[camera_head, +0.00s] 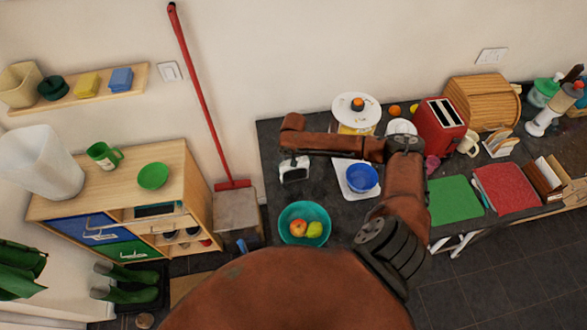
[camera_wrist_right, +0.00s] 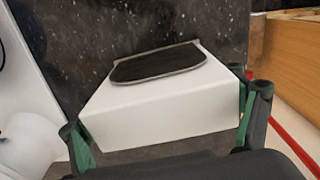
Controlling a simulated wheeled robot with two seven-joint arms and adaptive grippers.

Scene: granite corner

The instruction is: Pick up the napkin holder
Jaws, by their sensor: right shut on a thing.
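The napkin holder (camera_head: 295,174) is a small white block with a dark plate. It is at the left part of the dark countertop in the head view, and its white body fills the middle of the right wrist view (camera_wrist_right: 160,118). My right gripper (camera_head: 293,160) is over it. In the wrist view its green-padded fingers (camera_wrist_right: 165,128) sit on both sides of the white body, shut on it. I cannot tell whether the holder touches the counter. My left gripper is not in view.
A teal bowl with fruit (camera_head: 304,234) stands in front of the holder. A blue bowl (camera_head: 362,178) is to the right on a white board. A red broom (camera_head: 205,95) leans on the wall at left. A red toaster (camera_head: 438,127) stands farther right.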

